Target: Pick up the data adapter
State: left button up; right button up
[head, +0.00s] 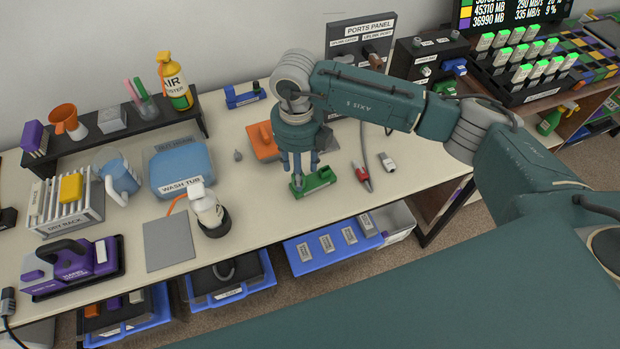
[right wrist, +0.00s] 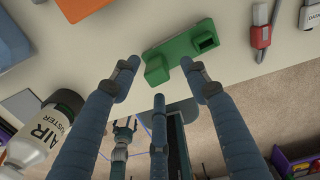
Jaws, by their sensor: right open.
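A green block (head: 314,182) with a raised hump and a dark socket lies on the bench; it looks like the data adapter, but its label is unreadable. It also shows in the right wrist view (right wrist: 180,50). My right gripper (head: 300,172) points down over its left part, fingers spread and empty. In the right wrist view its fingertips (right wrist: 160,78) stand beside the block's near edge, with no grip on it. A small teal gripper-like shape (right wrist: 123,130) low in that view appears to be my left gripper; its jaws are too small to judge.
A red plug (head: 362,173) and a grey-white plug (head: 387,161) lie to the right. A spray bottle (head: 207,212) stands to the left. The bench's front edge is close; a blue bin (head: 297,257) sits below.

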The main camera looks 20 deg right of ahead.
aim_at(313, 176)
jog(key=f, duration=0.4)
jog(key=shift+a+p, duration=0.2)
jog(key=shift+p, duration=0.2)
grip_shut()
jog(key=shift+r, duration=0.15)
